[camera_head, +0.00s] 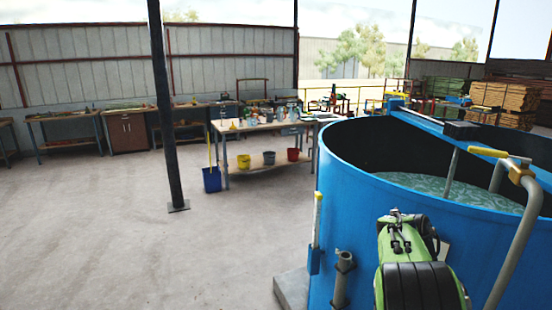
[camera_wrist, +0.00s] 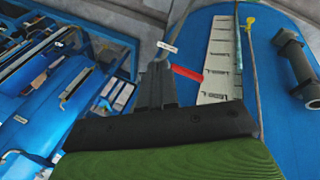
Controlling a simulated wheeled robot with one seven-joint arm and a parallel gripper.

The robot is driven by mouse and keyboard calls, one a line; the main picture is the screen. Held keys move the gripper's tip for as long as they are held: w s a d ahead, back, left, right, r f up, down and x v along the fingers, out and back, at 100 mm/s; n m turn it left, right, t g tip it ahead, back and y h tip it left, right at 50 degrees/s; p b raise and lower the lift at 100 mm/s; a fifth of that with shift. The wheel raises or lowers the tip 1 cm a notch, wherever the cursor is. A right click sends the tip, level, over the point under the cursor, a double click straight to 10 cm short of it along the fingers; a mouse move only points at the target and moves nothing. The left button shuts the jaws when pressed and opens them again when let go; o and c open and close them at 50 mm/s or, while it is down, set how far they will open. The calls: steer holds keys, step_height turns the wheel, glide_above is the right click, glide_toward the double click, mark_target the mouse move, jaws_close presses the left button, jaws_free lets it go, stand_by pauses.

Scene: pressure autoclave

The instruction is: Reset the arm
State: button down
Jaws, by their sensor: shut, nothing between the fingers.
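My gripper (camera_wrist: 158,85) shows in the wrist view as dark fingers closed together above a black and green body. Nothing is held between them. A small red bar (camera_wrist: 187,73) shows just right of the fingers; whether it touches them I cannot tell. In the head view my green and black arm is at the lower right, in front of the large blue tank (camera_head: 345,205). The gripper's fingertips cannot be made out there.
In the wrist view a white marked strip (camera_wrist: 218,60) and a grey pipe (camera_wrist: 297,70) lie along a blue surface at right. Blue racks with metal parts (camera_wrist: 60,90) fill the left. In the head view a dark post (camera_head: 166,110) stands left; open floor (camera_head: 110,230) lies around it.

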steer(key=s+a+r+n+t+y+b, duration=0.25)
steer(key=s+a+r+n+t, duration=0.3)
steer(key=s+a, duration=0.7)
steer(key=s+a+f+n+t+y, duration=0.1)
steer(key=s+a+f+n+y, duration=0.1)
steer(key=s+a, duration=0.4)
steer(key=s+n, duration=0.1)
steer(key=s, duration=0.4)
steer(key=shift+s+a+b, duration=0.2)
steer(key=shift+a+b, duration=0.15)
steer(key=shift+a, duration=0.05)
